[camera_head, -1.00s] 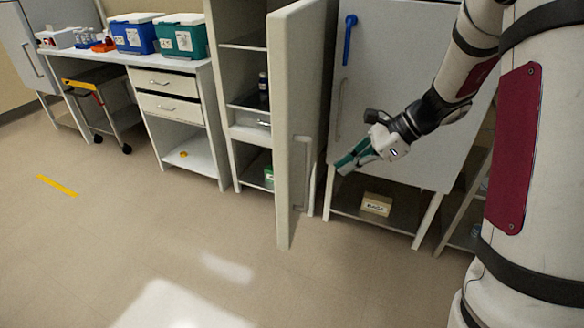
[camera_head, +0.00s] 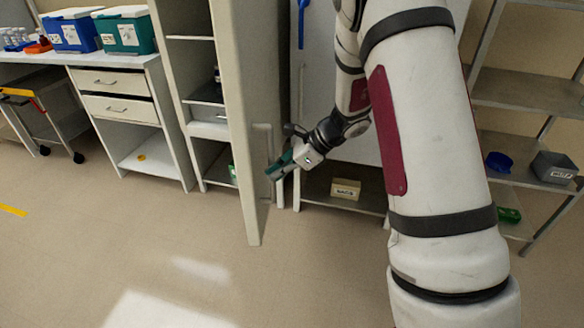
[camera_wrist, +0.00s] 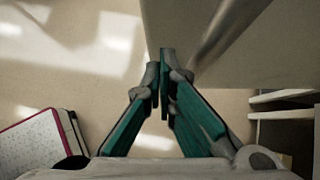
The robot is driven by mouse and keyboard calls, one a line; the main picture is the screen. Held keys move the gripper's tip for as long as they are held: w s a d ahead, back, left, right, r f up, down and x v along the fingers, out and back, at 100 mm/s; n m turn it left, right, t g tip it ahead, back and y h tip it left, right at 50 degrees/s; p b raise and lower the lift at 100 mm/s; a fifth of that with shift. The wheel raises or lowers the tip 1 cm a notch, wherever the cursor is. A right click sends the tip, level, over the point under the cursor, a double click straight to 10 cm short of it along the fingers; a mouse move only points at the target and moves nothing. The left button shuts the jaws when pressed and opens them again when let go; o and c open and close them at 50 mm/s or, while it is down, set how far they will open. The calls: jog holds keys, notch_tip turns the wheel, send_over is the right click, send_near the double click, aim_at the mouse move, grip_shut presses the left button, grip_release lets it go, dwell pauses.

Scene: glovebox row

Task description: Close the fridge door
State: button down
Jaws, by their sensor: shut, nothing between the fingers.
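The fridge door (camera_head: 239,110) is a tall pale panel standing open, swung out toward me and seen nearly edge-on. A vertical bar handle (camera_head: 269,150) is on its right-hand face. The open fridge interior (camera_head: 192,75), with shelves, shows to the left of the door. My gripper (camera_head: 270,174) is shut and empty, at the right-hand face of the door near the lower part of the handle. In the wrist view the closed green fingers (camera_wrist: 163,82) are beside the door panel (camera_wrist: 185,30), with the grey handle (camera_wrist: 225,35) above right. I cannot tell whether they touch the door.
A white drawer bench (camera_head: 118,90) with blue and teal boxes and a cart (camera_head: 45,110) stand to the left. Right of the door is a pale cabinet with a small box (camera_head: 345,189) on its lower shelf. An open metal shelf (camera_head: 515,95) is far right. The front floor is clear.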

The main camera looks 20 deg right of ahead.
jog(key=shift+w+a, duration=0.25)
jog(key=shift+a, duration=0.3)
jog(key=shift+w+a, duration=0.2)
jog(key=shift+a, duration=0.3)
